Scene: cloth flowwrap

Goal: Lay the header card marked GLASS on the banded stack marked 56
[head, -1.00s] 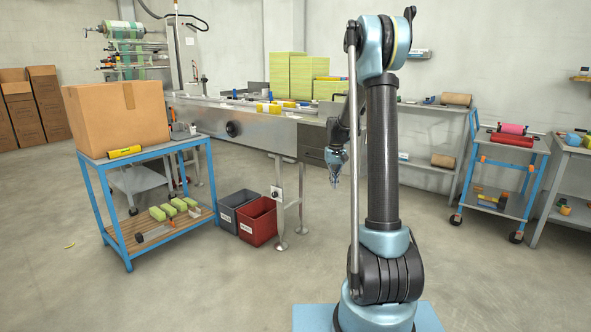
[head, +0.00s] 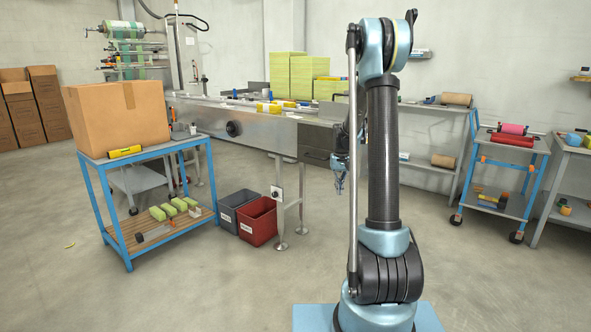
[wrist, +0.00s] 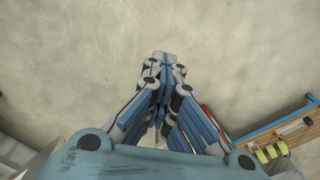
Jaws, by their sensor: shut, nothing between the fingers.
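My gripper (head: 340,184) hangs over the open floor, to the right of the conveyor's end, with its fingers pointing down. In the wrist view my gripper (wrist: 166,62) has its fingertips together, with nothing held. Several yellow-green banded stacks (head: 168,209) lie on the lower slatted shelf of the blue cart; they also show in the wrist view (wrist: 270,152). A small white piece (head: 195,212) is beside them. I cannot read the marks GLASS or 56 on anything, so I cannot tell which card or stack is which.
A cardboard box (head: 118,117) and a yellow roll (head: 125,151) sit on the blue cart's top (head: 160,149). A grey bin (head: 238,209) and a red bin (head: 257,220) stand under the conveyor (head: 225,125).

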